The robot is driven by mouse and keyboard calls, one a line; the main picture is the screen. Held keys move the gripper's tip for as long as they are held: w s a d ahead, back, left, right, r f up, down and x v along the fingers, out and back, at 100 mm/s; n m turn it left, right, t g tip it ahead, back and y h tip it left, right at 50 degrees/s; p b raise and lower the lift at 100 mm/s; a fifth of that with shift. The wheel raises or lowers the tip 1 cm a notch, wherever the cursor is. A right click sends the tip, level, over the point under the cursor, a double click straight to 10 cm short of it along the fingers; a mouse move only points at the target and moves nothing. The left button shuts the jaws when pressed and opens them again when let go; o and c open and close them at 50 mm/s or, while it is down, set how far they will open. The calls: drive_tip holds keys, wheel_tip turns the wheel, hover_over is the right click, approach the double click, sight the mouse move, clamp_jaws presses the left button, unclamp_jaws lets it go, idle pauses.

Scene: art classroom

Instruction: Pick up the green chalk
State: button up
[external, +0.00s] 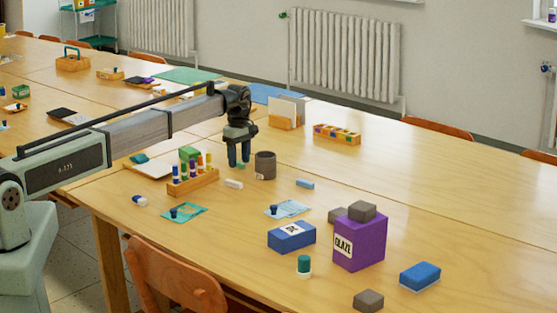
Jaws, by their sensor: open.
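My gripper (239,163) points down over the table (440,190), near the middle of the external view. Its two dark fingers are open. A small green piece (240,166), which looks like the green chalk, shows low between and just behind the fingertips. The fingers partly hide it, and I cannot tell whether they touch it. A white chalk-like block (233,184) lies just in front of the gripper. A light blue block (305,184) lies to the right.
A dark grey cup (265,165) stands close to the right of my gripper. A purple glaze box (359,240) and blue box (291,236) stand in front.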

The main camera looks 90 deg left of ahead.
drive_tip(key=shift+f, duration=0.3)
drive_tip(key=shift+c, duration=0.5)
clamp_jaws()
